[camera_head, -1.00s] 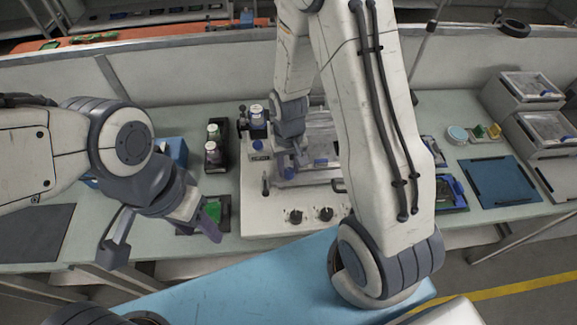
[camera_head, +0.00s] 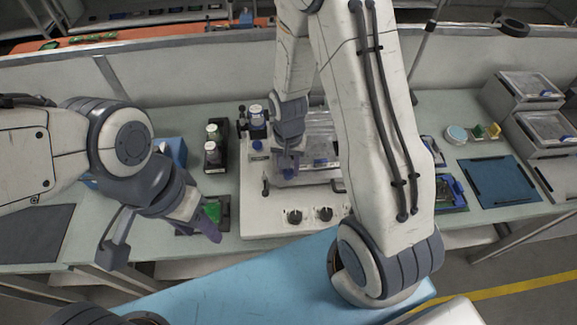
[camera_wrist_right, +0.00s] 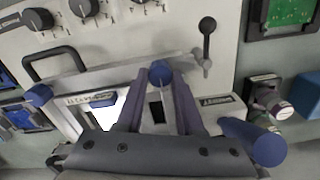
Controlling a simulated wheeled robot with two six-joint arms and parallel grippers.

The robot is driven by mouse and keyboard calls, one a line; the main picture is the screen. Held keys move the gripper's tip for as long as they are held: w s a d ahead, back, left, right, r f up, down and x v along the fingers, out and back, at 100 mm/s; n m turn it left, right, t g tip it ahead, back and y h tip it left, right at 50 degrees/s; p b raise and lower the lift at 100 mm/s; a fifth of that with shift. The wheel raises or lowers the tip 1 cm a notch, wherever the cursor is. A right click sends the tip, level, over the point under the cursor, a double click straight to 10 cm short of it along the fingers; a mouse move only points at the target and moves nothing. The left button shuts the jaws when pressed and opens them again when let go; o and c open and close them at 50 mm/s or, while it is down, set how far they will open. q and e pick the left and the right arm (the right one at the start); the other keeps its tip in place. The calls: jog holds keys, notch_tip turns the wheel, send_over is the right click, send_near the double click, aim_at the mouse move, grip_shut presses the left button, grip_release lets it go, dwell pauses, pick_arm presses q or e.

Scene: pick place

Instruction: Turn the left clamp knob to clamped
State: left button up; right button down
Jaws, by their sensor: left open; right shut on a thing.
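A pale machine panel (camera_head: 255,208) with a clear-lidded fixture stands on the bench. In the right wrist view, my right gripper (camera_wrist_right: 161,85) has its two purple fingers shut on a blue clamp knob (camera_wrist_right: 160,70), the left one of the fixture. My right gripper (camera_head: 288,170) also shows in the head view, over the left side of the fixture. A second blue knob (camera_wrist_right: 39,94) is free at the other end. Printed labels lie beside the fingers, partly covered; I cannot read the held knob's setting.
A black rack of bottles (camera_head: 222,158) and a green board (camera_head: 212,211) lie left.

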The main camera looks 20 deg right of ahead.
aim_at(288, 171)
jog(key=c, duration=0.5)
grip_release()
jog(key=shift+c, duration=0.2)
notch_tip(288, 171, up, 10)
jog(key=b, duration=0.1)
jog(key=shift+r, duration=0.25)
jog(key=shift+a, duration=0.1)
jog(key=s+a+r+n, duration=0.3)
jog(key=s+a+n, duration=0.3)
jog(key=s, duration=0.3)
jog(key=s+a+r+n+y, duration=0.1)
jog(key=s+a+r+n, duration=0.2)
jog(key=s+a+n, duration=0.3)
jog(key=s+n+b, duration=0.1)
jog(key=s, duration=0.2)
jog(key=shift+a+r+n, duration=0.3)
jog(key=shift+r+n, duration=0.1)
